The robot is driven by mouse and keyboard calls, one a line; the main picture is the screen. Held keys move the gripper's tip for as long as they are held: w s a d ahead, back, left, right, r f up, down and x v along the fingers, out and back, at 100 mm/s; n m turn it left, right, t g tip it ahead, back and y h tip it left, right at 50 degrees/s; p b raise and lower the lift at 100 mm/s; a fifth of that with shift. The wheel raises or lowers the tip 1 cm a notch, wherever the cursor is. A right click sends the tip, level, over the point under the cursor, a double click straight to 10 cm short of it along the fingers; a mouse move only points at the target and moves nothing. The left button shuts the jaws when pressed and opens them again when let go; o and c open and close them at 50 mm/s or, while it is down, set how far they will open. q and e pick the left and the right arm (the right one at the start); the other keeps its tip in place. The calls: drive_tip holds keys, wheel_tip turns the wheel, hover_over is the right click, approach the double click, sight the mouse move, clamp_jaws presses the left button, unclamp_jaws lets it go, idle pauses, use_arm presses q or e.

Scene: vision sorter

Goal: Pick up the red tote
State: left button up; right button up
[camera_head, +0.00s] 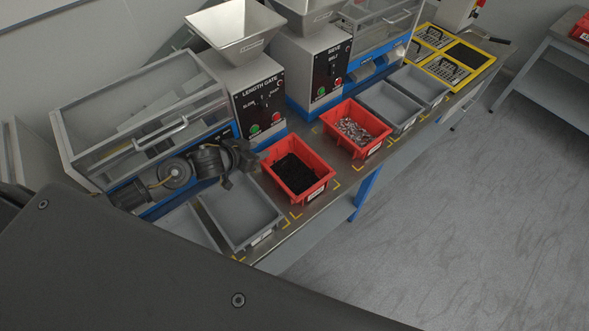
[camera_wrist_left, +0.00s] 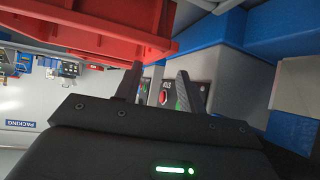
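A red tote (camera_head: 317,189) filled with small black pieces stands on the bench's front strip. A second red tote (camera_head: 374,147), holding silvery pieces, stands farther along to the right. My left gripper (camera_head: 243,168) is just left of the nearer red tote, close to its rim. In the left wrist view the fingers of my left gripper (camera_wrist_left: 160,70) are apart with nothing between them. A red tote wall (camera_wrist_left: 95,25) fills the upper left there, close to one finger; I cannot tell whether they touch. My right gripper is not in view.
Empty grey trays stand left of the near tote (camera_head: 240,212) and right of the far one (camera_head: 389,103). Machines with hoppers (camera_head: 236,30) line the bench's back. Yellow-framed panels (camera_head: 447,66) lie at the far end. The floor (camera_head: 470,210) on the right is clear.

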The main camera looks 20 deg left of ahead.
sight(270, 148)
use_arm(q)
drive_tip(key=x, duration=0.4)
drive_tip(key=shift+w+d+f, duration=0.1)
drive_tip(key=shift+d+f, duration=0.05)
drive_tip(key=shift+d, duration=0.1)
drive_tip(key=shift+c, duration=0.3)
